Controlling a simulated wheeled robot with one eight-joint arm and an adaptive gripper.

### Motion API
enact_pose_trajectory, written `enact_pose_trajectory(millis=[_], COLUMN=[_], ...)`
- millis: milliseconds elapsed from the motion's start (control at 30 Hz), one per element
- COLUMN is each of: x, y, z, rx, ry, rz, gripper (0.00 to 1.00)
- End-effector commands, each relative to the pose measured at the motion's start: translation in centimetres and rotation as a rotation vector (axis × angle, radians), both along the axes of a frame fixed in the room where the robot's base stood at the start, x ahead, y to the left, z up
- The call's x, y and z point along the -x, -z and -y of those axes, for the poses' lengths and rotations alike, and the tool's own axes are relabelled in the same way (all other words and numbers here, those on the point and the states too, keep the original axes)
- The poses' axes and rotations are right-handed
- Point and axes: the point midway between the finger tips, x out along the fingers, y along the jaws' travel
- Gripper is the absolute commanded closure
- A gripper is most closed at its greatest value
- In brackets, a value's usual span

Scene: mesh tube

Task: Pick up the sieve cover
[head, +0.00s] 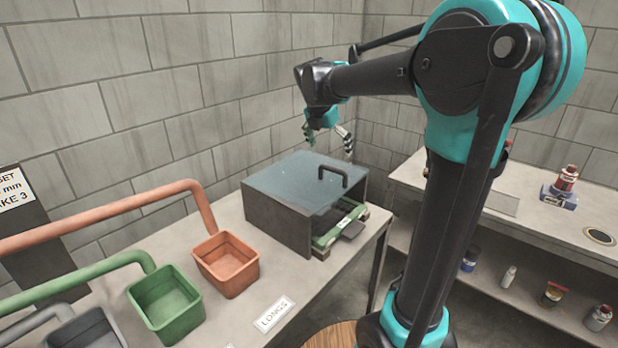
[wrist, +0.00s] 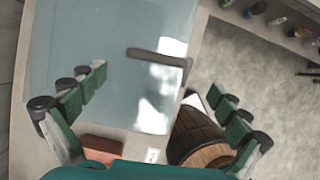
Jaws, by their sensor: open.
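The sieve cover (head: 303,184) is a grey box-like hood with a dark handle (head: 333,174) on its flat top. It stands on the bench over a green sieve frame (head: 338,226), which shows at its open front side. In the wrist view the cover's pale blue-grey top (wrist: 85,40) lies below me, with the handle (wrist: 160,60) ahead of my fingers. My gripper (wrist: 165,90) is open and empty, its green-padded fingers spread wide on both sides. In the head view my gripper (head: 328,138) is above and behind the cover, apart from it.
Orange (head: 227,264), green (head: 166,302) and grey (head: 85,332) bins stand under pipes at the left. A "LONGS" label (head: 273,314) lies on the bench. A wooden barrel (wrist: 197,135) stands beside the bench. A shelf unit (head: 560,225) with bottles and cans is at the right.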

Motion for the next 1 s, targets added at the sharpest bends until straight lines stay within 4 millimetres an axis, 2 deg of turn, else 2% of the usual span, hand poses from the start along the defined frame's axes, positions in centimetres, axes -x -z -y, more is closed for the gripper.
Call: enact_pose_trajectory(millis=[100,200,467,700,833,1000], x=[-0.7,-1.1,-1.5,-2.4,-2.7,-2.8], y=[2.1,3.3,4.9,8.2,9.1,9.3], z=[0.5,0.9,1.2,1.6,1.8,1.9], rx=[0.0,0.0,0.0,0.0,0.0,0.0], ry=[0.001,0.001,0.001,0.001,0.001,0.001], rz=[0.0,0.0,0.0,0.0,0.0,0.0], gripper=[0.0,0.0,0.0,0.0,0.0,0.0])
